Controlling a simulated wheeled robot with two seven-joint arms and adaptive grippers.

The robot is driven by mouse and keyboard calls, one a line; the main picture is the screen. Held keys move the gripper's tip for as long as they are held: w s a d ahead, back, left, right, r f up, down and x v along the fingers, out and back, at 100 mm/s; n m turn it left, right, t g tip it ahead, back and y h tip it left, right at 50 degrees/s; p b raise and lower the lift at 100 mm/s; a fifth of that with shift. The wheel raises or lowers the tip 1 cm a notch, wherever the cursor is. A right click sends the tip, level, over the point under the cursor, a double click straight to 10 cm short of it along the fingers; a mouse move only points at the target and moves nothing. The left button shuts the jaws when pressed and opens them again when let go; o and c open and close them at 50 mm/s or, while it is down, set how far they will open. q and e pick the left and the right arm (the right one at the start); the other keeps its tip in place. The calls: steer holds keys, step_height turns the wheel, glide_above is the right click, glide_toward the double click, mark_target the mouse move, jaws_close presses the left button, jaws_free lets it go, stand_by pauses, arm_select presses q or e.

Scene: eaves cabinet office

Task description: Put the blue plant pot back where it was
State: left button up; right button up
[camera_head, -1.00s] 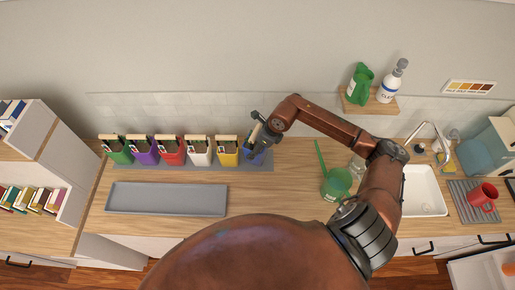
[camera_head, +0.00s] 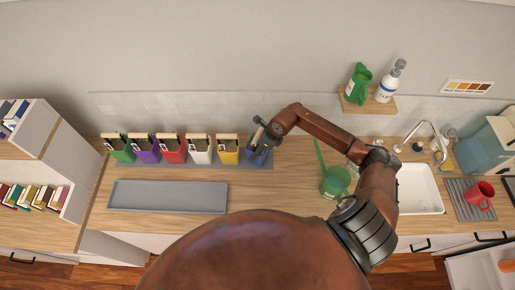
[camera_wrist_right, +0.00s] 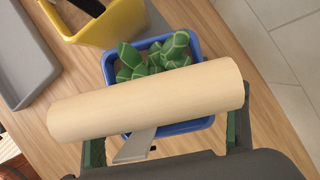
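The blue plant pot (camera_head: 262,158) is at the right end of the row of pots on the grey mat. In the right wrist view the pot (camera_wrist_right: 188,126) holds a green plant (camera_wrist_right: 150,56), a pale wooden cylinder like a tool handle (camera_wrist_right: 145,98) and a flat grey piece. My right gripper (camera_head: 259,137) is just above and behind this pot. Its fingers (camera_wrist_right: 168,140) are spread wide either side of the pot in the wrist view, with the cylinder crossing in front. I see no clear contact with the pot. My left gripper is out of view.
A yellow pot (camera_head: 228,157) stands close left, then white, red, purple and green pots. A long grey tray (camera_head: 168,197) lies in front. A green watering can (camera_head: 335,182) and white sink (camera_head: 418,190) are right. A shelf (camera_head: 368,103) holds bottles.

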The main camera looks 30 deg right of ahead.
steer(key=o, duration=0.4)
steer(key=shift+c, duration=0.2)
steer(key=shift+r, duration=0.1)
steer(key=shift+r, duration=0.2)
steer(key=b+v, duration=0.2)
steer(key=v, duration=0.9)
steer(key=shift+s+r+b, duration=0.15)
steer(key=shift+r+b, duration=0.15)
steer(key=shift+b, duration=0.1)
steer(key=shift+d, duration=0.15)
